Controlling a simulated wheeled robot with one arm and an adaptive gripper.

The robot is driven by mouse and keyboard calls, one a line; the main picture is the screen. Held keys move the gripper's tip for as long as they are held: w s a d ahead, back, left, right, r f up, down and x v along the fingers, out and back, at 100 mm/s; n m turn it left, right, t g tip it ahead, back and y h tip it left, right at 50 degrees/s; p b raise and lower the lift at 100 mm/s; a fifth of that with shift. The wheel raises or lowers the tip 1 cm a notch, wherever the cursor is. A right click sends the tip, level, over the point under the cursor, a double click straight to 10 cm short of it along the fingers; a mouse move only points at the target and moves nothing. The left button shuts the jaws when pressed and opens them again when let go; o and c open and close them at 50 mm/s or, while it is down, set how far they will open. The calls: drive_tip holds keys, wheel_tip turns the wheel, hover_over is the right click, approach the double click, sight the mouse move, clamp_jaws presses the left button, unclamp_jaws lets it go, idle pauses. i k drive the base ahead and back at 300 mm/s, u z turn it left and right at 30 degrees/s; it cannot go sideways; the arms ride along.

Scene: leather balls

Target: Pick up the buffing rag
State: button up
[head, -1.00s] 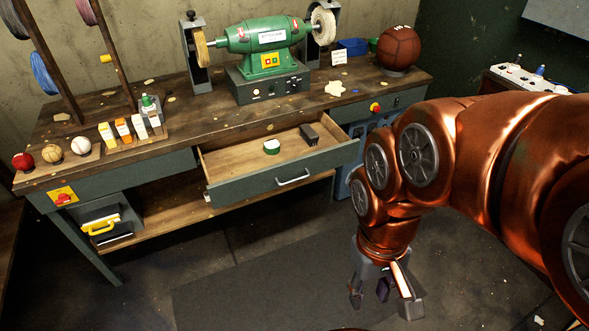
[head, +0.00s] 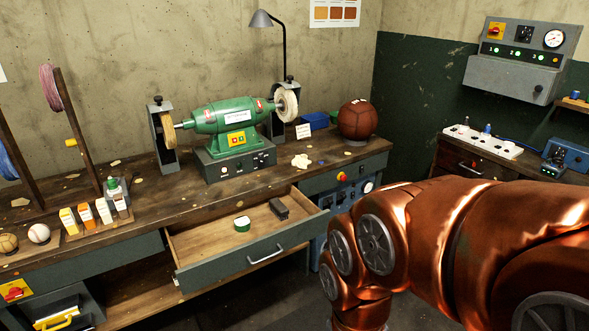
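My gripper is below the lower edge of the head view and is hidden. My copper arm fills the lower right, with its lower end cut off by the frame's bottom edge.
A green buffing machine (head: 222,119) stands behind the rag. A brown ball (head: 358,120) sits to its right. An open drawer (head: 235,265) juts out below, holding a round tin (head: 242,223) and a dark block (head: 279,208). Several small bottles stand at left.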

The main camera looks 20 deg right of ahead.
sight(301, 161)
drive_tip(key=z, duration=1.95)
drive_tip(key=i, duration=2.15)
drive_tip(key=u, duration=3.5)
drive_tip(key=i, duration=0.45)
drive_tip(key=u, duration=0.1)
